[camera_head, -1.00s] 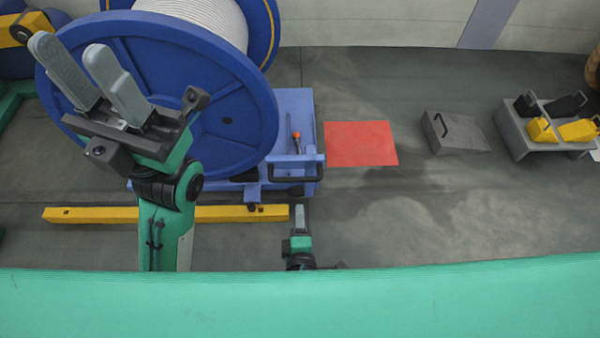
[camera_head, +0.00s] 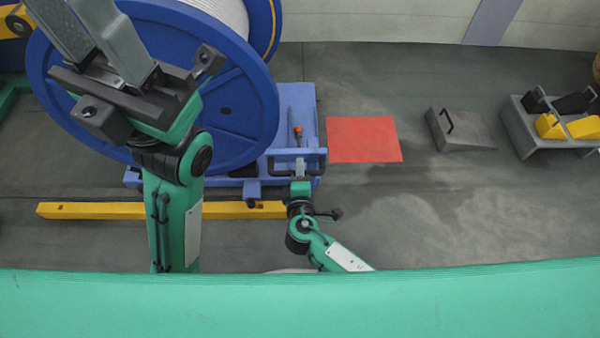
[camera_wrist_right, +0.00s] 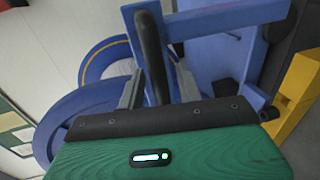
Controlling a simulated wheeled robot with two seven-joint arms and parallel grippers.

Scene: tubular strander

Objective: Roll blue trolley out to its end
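The blue trolley (camera_head: 311,115) sits low on the floor, partly hidden under a big blue reel (camera_head: 235,110). Its dark handle (camera_head: 277,171) is at the near right edge. My right gripper (camera_head: 299,170) is at this handle. In the right wrist view, the dark handle bar (camera_wrist_right: 152,60) stands between the two fingers of my right gripper (camera_wrist_right: 157,90), with gaps showing on both sides. My left gripper (camera_head: 85,15) is raised in front of the reel, fingers apart and empty, its tips cut off by the top edge.
A red square (camera_head: 364,139) marks the floor right of the trolley. Farther right are a grey wedge with a handle (camera_head: 462,132) and a grey stand (camera_head: 530,140) with yellow and black blocks. A yellow bar (camera_head: 90,211) lies on the near side. Floor around the red square is clear.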

